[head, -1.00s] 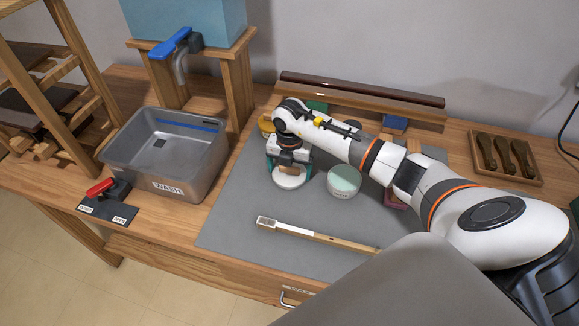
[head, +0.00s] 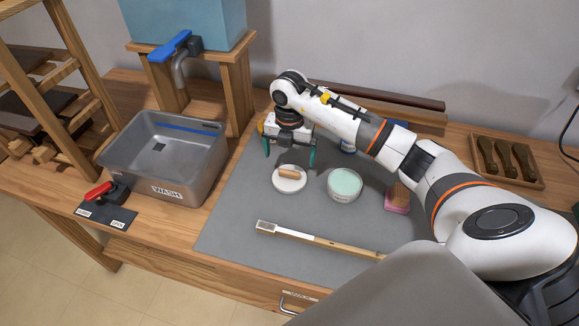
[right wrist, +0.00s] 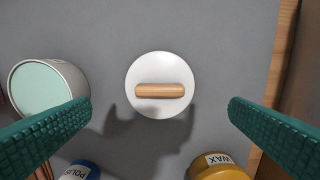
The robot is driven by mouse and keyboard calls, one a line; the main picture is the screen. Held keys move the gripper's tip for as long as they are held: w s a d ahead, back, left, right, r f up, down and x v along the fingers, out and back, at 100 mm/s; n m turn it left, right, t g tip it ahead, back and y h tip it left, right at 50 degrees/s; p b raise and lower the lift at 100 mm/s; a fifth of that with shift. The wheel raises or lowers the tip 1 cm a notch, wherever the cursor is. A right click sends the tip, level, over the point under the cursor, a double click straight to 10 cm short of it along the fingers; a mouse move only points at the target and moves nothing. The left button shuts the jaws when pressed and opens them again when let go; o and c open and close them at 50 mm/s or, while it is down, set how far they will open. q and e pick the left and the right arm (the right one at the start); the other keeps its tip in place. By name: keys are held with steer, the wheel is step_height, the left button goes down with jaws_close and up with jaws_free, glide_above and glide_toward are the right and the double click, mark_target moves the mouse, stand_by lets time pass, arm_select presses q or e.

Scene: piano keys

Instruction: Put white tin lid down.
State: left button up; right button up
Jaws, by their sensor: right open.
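The white tin lid (head: 289,181), a round disc with a wooden bar handle, lies flat on the grey mat (head: 240,215). It also shows in the right wrist view (right wrist: 160,105), lying between and beyond the fingers. My right gripper (head: 290,160) is open and empty above and behind the lid, its green fingers wide apart and clear of it. In the right wrist view the right gripper's fingers (right wrist: 160,115) stand on either side of the picture. An open tin with pale green contents (head: 345,184) stands right of the lid. My left gripper is not in view.
A long wooden-handled tool (head: 315,238) lies in front of the lid. A grey wash basin (head: 193,182) stands at left. A yellow wax tin (right wrist: 218,168) and a blue-topped polish tin (right wrist: 80,171) are near the fingers. A pink-based block (head: 397,198) sits at right.

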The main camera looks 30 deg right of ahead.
mark_target(289, 172)
steer(key=shift+r, duration=2.15)
steer(key=shift+s+f, duration=0.1)
steer(key=shift+f, duration=0.05)
